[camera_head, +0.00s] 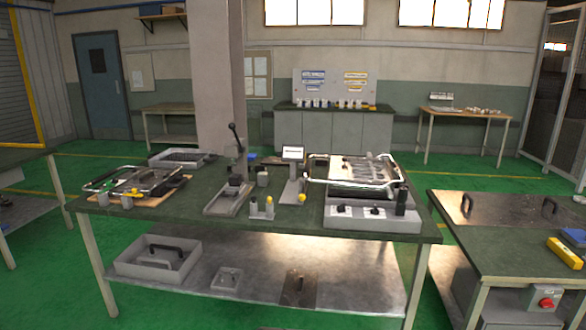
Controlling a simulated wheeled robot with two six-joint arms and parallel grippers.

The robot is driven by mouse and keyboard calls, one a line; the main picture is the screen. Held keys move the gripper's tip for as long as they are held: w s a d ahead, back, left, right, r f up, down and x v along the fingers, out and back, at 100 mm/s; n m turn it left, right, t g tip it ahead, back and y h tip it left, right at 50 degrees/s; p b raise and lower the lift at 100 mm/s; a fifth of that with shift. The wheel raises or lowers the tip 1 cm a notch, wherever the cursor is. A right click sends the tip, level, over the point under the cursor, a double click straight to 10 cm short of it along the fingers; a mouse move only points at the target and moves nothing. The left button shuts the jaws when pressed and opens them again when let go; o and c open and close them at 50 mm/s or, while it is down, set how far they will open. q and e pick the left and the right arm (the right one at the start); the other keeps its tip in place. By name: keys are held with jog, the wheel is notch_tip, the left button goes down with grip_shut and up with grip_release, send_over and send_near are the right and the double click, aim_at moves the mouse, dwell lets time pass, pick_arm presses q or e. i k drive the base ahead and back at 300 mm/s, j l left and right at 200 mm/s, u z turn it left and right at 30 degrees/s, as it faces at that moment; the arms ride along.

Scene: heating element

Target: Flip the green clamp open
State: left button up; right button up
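Neither of my grippers shows in the head view. No clearly green clamp can be made out at this distance. On the middle workbench (300,219), a metal fixture (355,172) with a raised tubular frame stands on a grey control box (345,217) at the right. A small dark upright part (401,202) is at the fixture's right front corner; its colour and kind are unclear. A second framed metal fixture (135,183) lies at the left end. A black lever (237,137) stands upright on a grey stand at the middle.
A small white sign (293,153) and small yellow-topped parts (268,207) stand mid-bench. The lower shelf holds a grey tray (157,258). Another bench (490,225) with a red switch (545,302) is at right. Green floor is open behind and to the left.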

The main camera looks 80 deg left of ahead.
aim_at(109, 184)
jog(key=u, duration=3.7)
jog(key=i+u, duration=0.25)
jog(key=i+j, duration=0.1)
jog(key=i, duration=0.4)
jog(key=i+j+z, duration=0.1)
jog(key=i, duration=0.4)
jog(key=i+j, duration=0.2)
jog(key=i, duration=0.25)
jog(key=i+j, duration=0.15)
jog(key=i, duration=0.35)
jog(key=i+j+z, duration=0.1)
jog(key=i, duration=0.4)
jog(key=i+j, duration=0.25)
jog(key=i, duration=0.2)
jog(key=i+z, duration=0.05)
